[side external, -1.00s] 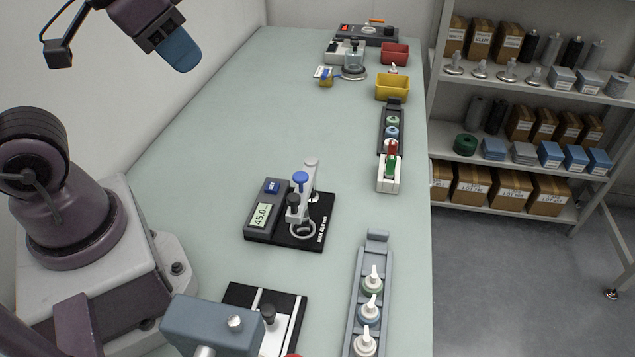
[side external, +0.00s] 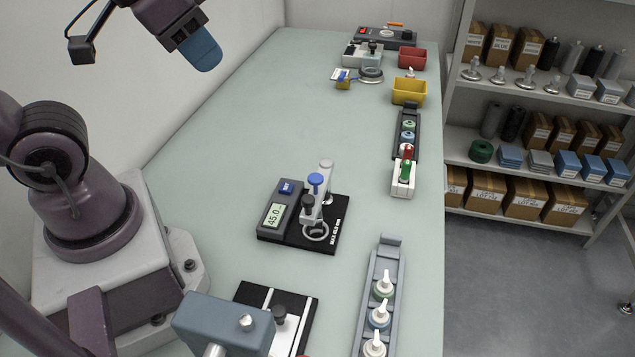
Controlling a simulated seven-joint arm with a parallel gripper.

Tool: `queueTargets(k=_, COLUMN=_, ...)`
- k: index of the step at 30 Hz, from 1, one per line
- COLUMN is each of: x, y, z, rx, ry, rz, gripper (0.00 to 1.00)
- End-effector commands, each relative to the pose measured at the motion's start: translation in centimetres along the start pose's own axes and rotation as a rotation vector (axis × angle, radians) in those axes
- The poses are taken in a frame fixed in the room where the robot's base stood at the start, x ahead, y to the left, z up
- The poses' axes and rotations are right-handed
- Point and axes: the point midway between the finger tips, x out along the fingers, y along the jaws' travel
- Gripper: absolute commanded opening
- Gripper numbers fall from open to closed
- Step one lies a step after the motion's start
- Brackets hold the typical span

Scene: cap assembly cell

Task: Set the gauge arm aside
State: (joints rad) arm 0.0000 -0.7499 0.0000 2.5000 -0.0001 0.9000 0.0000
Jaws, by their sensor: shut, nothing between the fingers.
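The gauge (side external: 268,236) stands on the bench in the middle, a dark base with a grey panel, a display reading about 45.0 and a blue button. A pale arm with a blue knob (side external: 316,180), which looks like the gauge arm, stands over the ring (side external: 316,232) on its base. A dark knob sits beside the blue one. My gripper (side external: 208,58) is at the upper left, high above the bench and well away from the gauge. Its blue end is shut and holds nothing. The fingertips are small in this view.
A grey rack (side external: 390,244) with several pump-topped pieces stands right of the gauge. A dark rack (side external: 408,118) with coloured caps lies farther back. A yellow bin (side external: 409,92) and a red bin (side external: 412,58) are behind it. A blue-grey device (side external: 222,322) stands in front. The bench's middle-left is clear.

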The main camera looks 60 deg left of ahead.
Motion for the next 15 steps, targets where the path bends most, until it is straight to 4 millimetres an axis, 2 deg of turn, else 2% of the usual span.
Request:
queueTargets(k=6, x=0.0, y=0.0, z=0.0, rx=0.000, ry=0.000, rz=0.000, gripper=0.00)
queueTargets(k=9, x=0.2, y=0.2, z=0.0, rx=0.008, ry=-0.009, rz=0.004, gripper=0.23)
queueTargets(k=12, x=1.3, y=0.7, z=0.1, rx=0.030, ry=-0.065, rz=0.015, gripper=0.46)
queueTargets(k=15, x=3.0, y=1.6, z=-0.3, rx=0.067, ry=-0.154, rz=0.030, gripper=0.48)
